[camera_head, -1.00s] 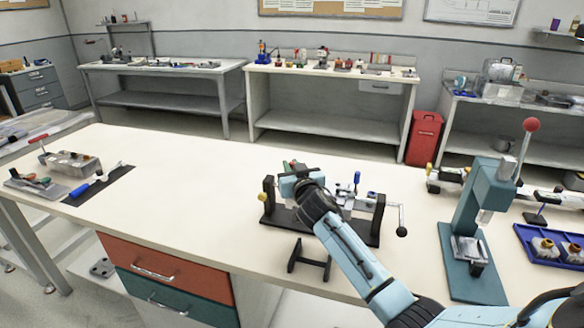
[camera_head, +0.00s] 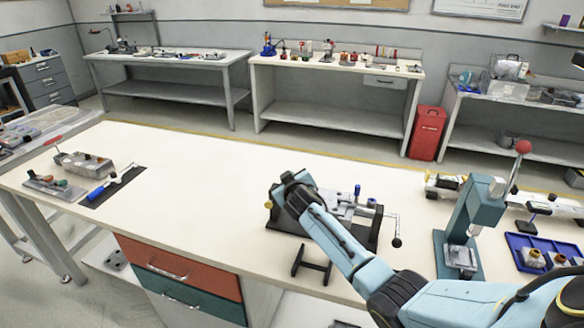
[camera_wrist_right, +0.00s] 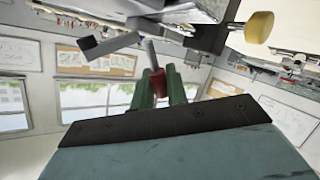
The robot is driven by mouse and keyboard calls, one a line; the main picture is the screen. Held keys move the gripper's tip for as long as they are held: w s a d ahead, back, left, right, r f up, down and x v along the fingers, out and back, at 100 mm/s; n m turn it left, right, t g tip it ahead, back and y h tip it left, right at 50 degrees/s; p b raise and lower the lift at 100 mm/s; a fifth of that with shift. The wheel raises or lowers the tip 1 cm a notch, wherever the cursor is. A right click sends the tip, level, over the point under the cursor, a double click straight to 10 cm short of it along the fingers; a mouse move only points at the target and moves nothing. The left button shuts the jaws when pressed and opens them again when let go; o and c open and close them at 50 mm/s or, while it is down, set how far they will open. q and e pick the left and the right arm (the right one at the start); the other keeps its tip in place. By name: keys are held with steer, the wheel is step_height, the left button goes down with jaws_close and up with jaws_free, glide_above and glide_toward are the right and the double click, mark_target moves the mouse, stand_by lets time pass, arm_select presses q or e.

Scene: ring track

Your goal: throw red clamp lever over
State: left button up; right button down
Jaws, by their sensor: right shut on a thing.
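In the right wrist view the red clamp lever grip (camera_wrist_right: 154,82) sits between the two green fingers of my right gripper (camera_wrist_right: 157,76), which is shut on it. A grey rod runs from the grip towards the fixture above. In the head view my right wrist hangs over the left part of the black clamp fixture (camera_head: 369,240); the fingers and the lever are hidden behind it. My left gripper is in neither view.
A teal press (camera_head: 470,215) with a red ball knob stands to the right, beside a blue tray (camera_head: 528,266). A crank (camera_head: 397,240) sticks out at the fixture's right. A grey block (camera_head: 84,165) and a dark mat (camera_head: 122,180) lie at left. The table between is clear.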

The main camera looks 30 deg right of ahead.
steer(key=shift+w+a+f+n+g+p, duration=0.15)
steer(key=shift+n+g+p, duration=0.15)
steer(key=shift+n+g, duration=0.1)
steer(key=shift+w+a+f+n+g+p, duration=0.1)
steer(key=shift+w+a+n+g+p, duration=0.05)
steer(key=shift+n+g+p, duration=0.2)
steer(key=shift+w+a+f+n+g+h, duration=0.15)
steer(key=shift+f+n+g+h, duration=0.25)
steer(key=shift+n+g+h, duration=0.25)
steer(key=shift+f, duration=0.15)
steer(key=c, duration=1.5)
jaws_free()
steer(key=shift+o, duration=0.2)
steer(key=shift+a+p, duration=0.2)
steer(key=shift+p, duration=0.2)
